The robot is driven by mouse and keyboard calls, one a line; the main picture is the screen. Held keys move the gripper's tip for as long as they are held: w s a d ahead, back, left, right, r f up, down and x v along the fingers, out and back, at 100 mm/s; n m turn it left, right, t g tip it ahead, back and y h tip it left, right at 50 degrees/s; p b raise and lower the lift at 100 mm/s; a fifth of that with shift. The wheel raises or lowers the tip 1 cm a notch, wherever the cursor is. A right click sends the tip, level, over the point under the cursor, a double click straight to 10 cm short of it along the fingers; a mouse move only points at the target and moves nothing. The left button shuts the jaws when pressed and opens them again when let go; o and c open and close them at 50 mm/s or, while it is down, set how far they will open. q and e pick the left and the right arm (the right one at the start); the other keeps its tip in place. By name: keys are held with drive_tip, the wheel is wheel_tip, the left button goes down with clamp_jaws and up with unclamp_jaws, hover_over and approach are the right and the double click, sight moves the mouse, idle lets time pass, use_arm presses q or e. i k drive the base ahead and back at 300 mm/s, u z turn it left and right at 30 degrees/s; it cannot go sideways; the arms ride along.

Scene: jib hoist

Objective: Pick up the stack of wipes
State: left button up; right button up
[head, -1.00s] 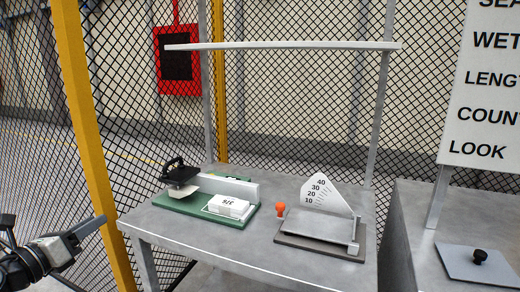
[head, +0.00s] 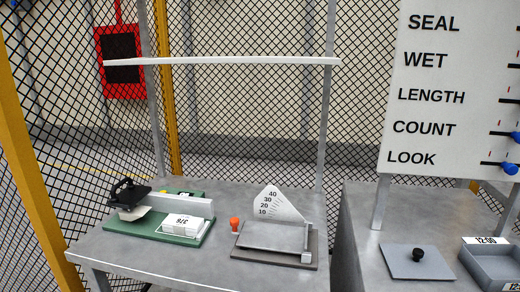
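A small white stack (head: 184,226), which looks like the wipes, lies on the right part of a green base (head: 150,233) on the grey table. Its top carries dark printed characters that appear upside down. A black-handled press or clamp (head: 128,192) stands at the base's left end, with a white piece beneath it. A pale grey bar runs behind the stack. Neither of my grippers is in view, and nothing is seen touching the stack.
A device with a fan-shaped scale (head: 270,203) and orange knob (head: 235,224) stands right of the green base. A white shelf (head: 220,61) spans above. A second table at right holds a knobbed grey plate (head: 418,268) and a grey tray (head: 492,256). The table's front strip is clear.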

sight(184, 225)
drive_tip(key=i, duration=0.35)
drive_tip(key=u, duration=0.7)
